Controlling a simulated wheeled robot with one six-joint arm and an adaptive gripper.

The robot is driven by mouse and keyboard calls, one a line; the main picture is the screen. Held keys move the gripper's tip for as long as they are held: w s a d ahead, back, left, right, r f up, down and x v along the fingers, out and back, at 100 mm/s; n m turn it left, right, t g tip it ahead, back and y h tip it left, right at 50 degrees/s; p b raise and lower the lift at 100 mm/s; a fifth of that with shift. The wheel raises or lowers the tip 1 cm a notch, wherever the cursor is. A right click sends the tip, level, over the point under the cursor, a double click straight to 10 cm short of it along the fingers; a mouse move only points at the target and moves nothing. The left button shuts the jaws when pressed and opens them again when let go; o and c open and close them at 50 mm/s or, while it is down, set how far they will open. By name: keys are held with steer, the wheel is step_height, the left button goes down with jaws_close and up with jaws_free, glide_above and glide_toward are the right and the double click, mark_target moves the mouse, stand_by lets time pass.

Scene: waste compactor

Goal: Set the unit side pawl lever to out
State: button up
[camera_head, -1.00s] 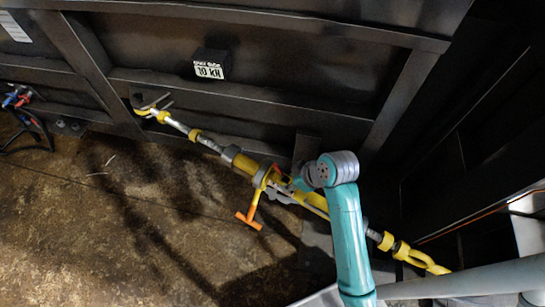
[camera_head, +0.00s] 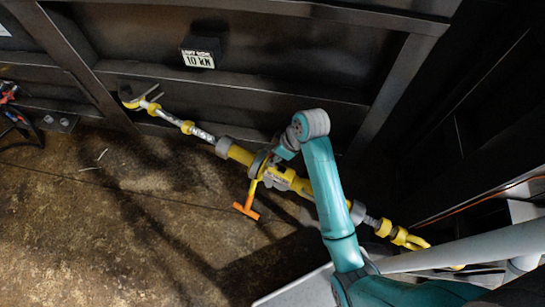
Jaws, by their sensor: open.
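A yellow and grey ratchet load binder (camera_head: 238,153) runs diagonally along the foot of the dark wall, with its ratchet unit near mid-picture. A yellow handle with an orange T-grip (camera_head: 246,211) sticks out from the unit toward the floor. My teal arm's wrist (camera_head: 287,150) is over the upper side of the ratchet unit and covers part of it. I cannot make out the pawl lever or its position; it is small or hidden behind my wrist. My gripper's fingers cannot be made out; they seem hidden by the wrist and unit.
The binder's left end hooks at a wall bracket (camera_head: 130,97); its right end has yellow links (camera_head: 408,238). A black box marked "10 kN" (camera_head: 199,52) is on the wall. Red and blue hoses (camera_head: 12,105) are at far left. The brown floor (camera_head: 95,225) is clear at lower left.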

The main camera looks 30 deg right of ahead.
steer(key=shift+x, duration=1.25)
jaws_close()
